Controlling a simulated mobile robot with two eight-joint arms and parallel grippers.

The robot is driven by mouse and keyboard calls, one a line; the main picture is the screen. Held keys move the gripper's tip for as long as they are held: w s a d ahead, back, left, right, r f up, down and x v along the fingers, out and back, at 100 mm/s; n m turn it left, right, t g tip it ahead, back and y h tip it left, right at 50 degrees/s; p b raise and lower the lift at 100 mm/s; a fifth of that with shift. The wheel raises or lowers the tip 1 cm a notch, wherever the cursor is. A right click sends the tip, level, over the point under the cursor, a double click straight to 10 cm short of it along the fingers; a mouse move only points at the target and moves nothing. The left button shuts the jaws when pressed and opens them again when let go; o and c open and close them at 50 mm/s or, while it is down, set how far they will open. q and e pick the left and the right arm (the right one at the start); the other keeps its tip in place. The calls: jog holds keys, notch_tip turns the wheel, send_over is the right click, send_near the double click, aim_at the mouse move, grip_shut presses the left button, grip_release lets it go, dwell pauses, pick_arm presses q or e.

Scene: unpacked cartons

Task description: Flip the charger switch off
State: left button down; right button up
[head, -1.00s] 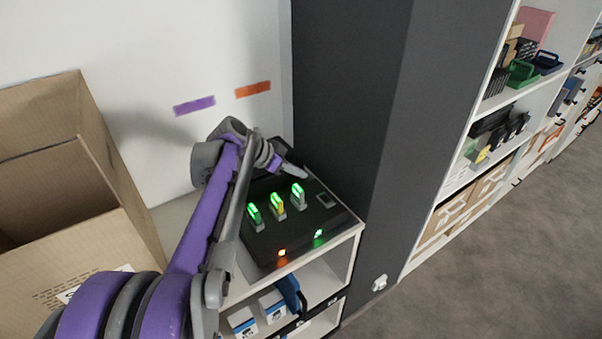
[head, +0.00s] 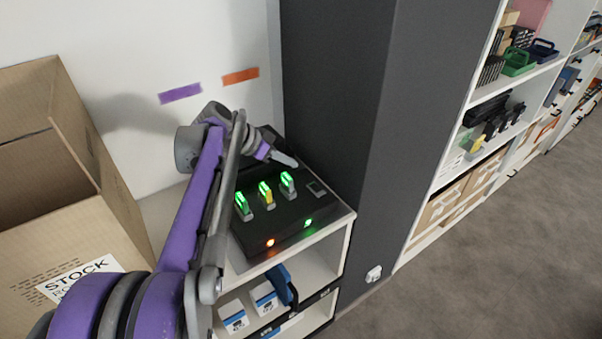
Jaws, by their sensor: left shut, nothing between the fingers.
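The black charger (head: 290,231) sits on top of a white shelf unit. Several upright bays hold devices with glowing green tops, one of them yellow (head: 266,195). A small square recess or switch (head: 316,189) is at its right end; I cannot tell which. An orange-red light (head: 270,242) and a green light (head: 308,223) glow on its front edge. My left gripper (head: 288,160) is shut and empty above the charger's back right part, close to the square. Whether it touches the charger is unclear. My right gripper is not in view.
An open cardboard carton (head: 105,215) stands left of my arm. A dark grey pillar (head: 340,90) rises close to the charger's right side. A stocked shelf unit (head: 470,105) stands right. Carpet floor is clear.

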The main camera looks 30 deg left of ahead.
pick_arm(q)
send_over(317, 189)
jog(key=s+a, duration=0.2)
jog(key=f, duration=0.6)
jog(key=shift+w+d, duration=0.1)
jog(key=shift+w, duration=0.1)
jog(key=f, duration=0.3)
jog(key=shift+w+d+f, duration=0.15)
jog(key=shift+d+f, duration=0.1)
jog(key=shift+d, duration=0.05)
jog(key=shift+f, duration=0.5)
jog(key=shift+d+f, duration=0.15)
jog(key=shift+f, duration=0.1)
jog(key=shift+s+d+f, duration=0.15)
jog(key=shift+s+f, duration=0.05)
jog(key=shift+s, duration=0.05)
